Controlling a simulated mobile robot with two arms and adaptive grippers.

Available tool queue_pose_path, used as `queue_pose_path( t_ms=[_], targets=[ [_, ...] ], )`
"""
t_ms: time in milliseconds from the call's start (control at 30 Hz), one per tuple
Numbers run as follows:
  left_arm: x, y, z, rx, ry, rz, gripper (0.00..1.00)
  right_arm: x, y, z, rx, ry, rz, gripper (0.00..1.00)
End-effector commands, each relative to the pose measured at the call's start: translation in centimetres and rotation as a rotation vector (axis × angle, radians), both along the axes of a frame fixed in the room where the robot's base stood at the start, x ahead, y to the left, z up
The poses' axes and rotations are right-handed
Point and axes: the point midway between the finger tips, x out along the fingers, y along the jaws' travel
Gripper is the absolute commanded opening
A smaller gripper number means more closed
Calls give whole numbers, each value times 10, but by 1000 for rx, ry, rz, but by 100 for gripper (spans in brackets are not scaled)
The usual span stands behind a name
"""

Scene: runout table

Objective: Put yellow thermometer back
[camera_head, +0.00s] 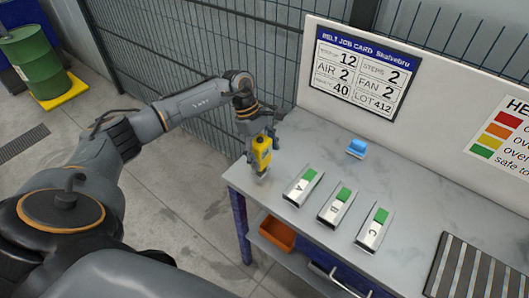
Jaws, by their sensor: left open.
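The yellow thermometer (262,152) is upright at the left end of the grey table (290,230), near its front left corner. Its lower end is at a small grey piece close to the table top; I cannot tell whether that is a stand or part of it. My left gripper (260,134) points down at the thermometer's upper part, with its dark fingers beside it. The gripper is open, and whether a finger touches the thermometer is too small to tell. My right gripper is not in view.
Three grey blocks with green tops, one lettered A (303,187), another (336,207) and C (374,230), stand right of the thermometer. A blue object (356,148) lies behind them. A ribbed dark plate (470,270) is at right. A white back panel (430,115) borders the table.

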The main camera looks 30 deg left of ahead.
Motion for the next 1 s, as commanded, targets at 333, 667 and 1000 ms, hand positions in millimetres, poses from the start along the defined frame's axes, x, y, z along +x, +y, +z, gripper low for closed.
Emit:
queue_pose_path(
  t_ms=[333, 667, 1000],
  targets=[
    [4, 26, 59, 1, -6, 1, 79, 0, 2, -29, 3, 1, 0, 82],
    [4, 44, 106, 0, -2, 0, 79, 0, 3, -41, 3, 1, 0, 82],
    [4, 45, 112, -1, -1, -1, 79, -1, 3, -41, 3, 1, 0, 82]
  ],
)
